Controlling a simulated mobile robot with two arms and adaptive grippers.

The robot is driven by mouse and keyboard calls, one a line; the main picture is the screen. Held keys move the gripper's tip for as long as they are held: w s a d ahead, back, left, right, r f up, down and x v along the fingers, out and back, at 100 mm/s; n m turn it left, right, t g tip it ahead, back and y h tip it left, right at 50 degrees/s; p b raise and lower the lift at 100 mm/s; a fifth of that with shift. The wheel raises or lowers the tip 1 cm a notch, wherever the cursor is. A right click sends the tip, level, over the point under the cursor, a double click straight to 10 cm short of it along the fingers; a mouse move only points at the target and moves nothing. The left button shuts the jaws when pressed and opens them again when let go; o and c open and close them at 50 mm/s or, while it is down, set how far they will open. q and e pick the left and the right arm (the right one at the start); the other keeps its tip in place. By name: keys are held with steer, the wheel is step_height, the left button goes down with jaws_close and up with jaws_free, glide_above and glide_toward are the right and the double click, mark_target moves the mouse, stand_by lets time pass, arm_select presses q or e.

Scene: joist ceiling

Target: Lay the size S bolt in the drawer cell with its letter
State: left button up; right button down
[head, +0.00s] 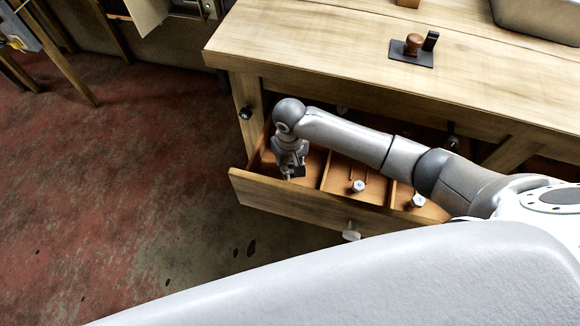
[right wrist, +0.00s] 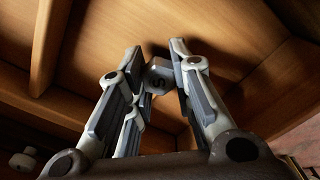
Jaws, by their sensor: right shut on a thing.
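The open drawer (head: 285,201) under the bench is split by wooden dividers into cells. My right gripper (head: 291,174) reaches down into its leftmost cell. In the right wrist view the gripper (right wrist: 158,62) is shut on a grey bolt (right wrist: 159,78), whose head shows a letter S. The bolt is low, near the cell's wooden floor; I cannot tell whether it touches. The cell's own letter is not visible. My left gripper is not in view.
The bench top (head: 310,40) overhangs the drawer's back. On it are a dark plate (head: 411,54) with a brown knob and a black piece, and a grey tray (head: 540,18). A drawer knob (head: 351,232) sticks out in front. The red floor at left is clear.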

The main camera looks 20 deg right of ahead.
mark_target(290, 166)
steer(key=shift+f, duration=0.35)
steer(key=c, duration=1.3)
jaws_free()
steer(key=shift+f, duration=0.15)
step_height(290, 166, up, 12)
steer(key=shift+r+p, duration=0.15)
steer(key=shift+p, duration=0.6)
